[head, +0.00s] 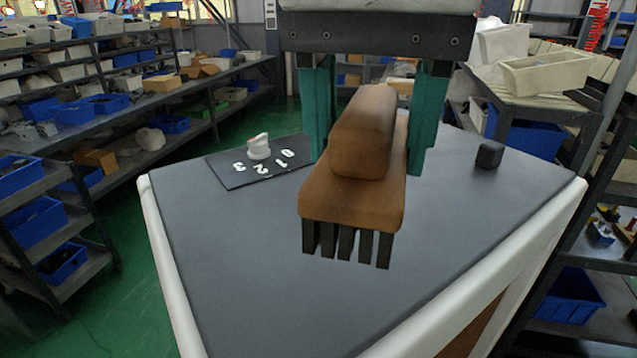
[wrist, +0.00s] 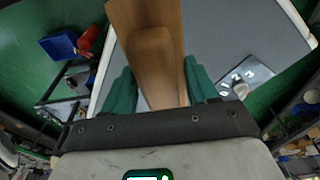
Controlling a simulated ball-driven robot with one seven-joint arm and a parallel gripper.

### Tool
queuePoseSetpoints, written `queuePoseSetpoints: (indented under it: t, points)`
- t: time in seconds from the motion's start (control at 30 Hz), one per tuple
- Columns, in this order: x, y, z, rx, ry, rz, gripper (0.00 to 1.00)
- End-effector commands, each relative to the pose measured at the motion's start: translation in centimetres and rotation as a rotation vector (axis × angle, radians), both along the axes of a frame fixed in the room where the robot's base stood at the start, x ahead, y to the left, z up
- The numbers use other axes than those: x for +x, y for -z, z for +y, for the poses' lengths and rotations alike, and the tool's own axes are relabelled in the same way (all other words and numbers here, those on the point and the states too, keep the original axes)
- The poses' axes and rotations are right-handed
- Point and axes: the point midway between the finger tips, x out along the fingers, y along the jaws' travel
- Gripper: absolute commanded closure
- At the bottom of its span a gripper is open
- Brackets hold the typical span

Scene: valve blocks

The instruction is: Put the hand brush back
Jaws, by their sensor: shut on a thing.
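The hand brush has a brown wooden body (head: 350,185) with a raised grip and dark bristle tufts along its underside. My gripper (head: 368,120), with teal fingers, is shut on its raised grip, one finger on each side. The bristles point down and the brush appears held above the grey tabletop (head: 250,285); the gap below is hard to judge. In the wrist view, the brush (wrist: 150,50) runs away from between the fingers (wrist: 158,92), and its far end is cut off by the top edge.
A dark plate (head: 235,176) with a white knob and white numerals lies on the table's left side. A small black block (head: 489,155) stands at the right. The table's front and middle look clear. Shelves with bins surround it.

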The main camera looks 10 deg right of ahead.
Motion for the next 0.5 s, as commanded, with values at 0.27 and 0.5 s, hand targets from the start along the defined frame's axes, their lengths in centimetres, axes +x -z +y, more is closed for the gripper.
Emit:
queuePoseSetpoints:
  t: [0.27, 0.5]
  points:
    - [3.6, 4.2, 1.8, 0.001, 0.0, 0.002, 0.66]
    - [4.8, 5.8, 2.3, 0.001, 0.001, 0.001, 0.66]
